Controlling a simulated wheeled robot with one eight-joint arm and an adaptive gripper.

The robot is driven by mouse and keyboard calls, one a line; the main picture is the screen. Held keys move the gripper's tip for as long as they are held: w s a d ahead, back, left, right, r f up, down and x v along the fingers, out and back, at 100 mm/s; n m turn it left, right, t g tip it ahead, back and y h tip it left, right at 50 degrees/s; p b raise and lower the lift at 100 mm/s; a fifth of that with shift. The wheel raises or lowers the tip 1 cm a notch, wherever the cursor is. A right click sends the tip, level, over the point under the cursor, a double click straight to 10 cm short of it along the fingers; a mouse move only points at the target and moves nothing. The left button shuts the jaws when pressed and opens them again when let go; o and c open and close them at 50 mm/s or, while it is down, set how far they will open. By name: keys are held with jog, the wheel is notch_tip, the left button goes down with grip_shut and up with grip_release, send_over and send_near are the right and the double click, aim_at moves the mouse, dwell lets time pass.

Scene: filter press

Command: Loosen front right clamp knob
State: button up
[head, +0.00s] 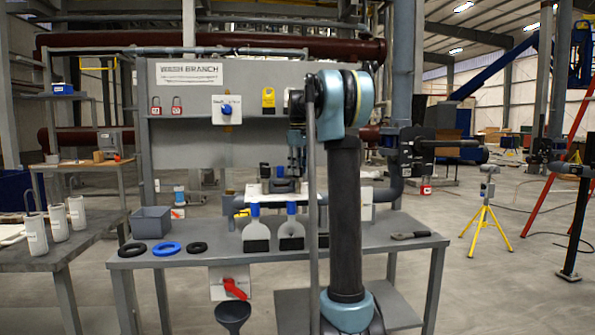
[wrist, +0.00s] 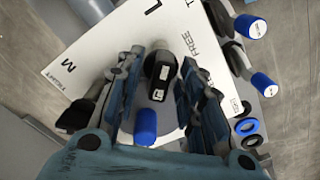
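A black knob (wrist: 160,72) with small white marks stands on a white plate (wrist: 85,62) lettered M, L and FREE, in the wrist view. My gripper (wrist: 162,65) points down at it, with one finger on each side of the knob and a narrow gap showing, so it looks open. In the head view my gripper (head: 296,160) is above the white plate (head: 258,188), at the middle of the bench. Dark knobs there are small and partly hidden by my arm, so I cannot tell which corner this one is.
Rings (head: 166,248) and a grey bin (head: 152,220) sit at the bench's left. A red-handled valve (head: 235,289) is below.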

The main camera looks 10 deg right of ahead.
grip_shut()
jog(key=shift+m, duration=0.4)
jog(key=m, duration=1.3)
jog(key=shift+m, duration=2)
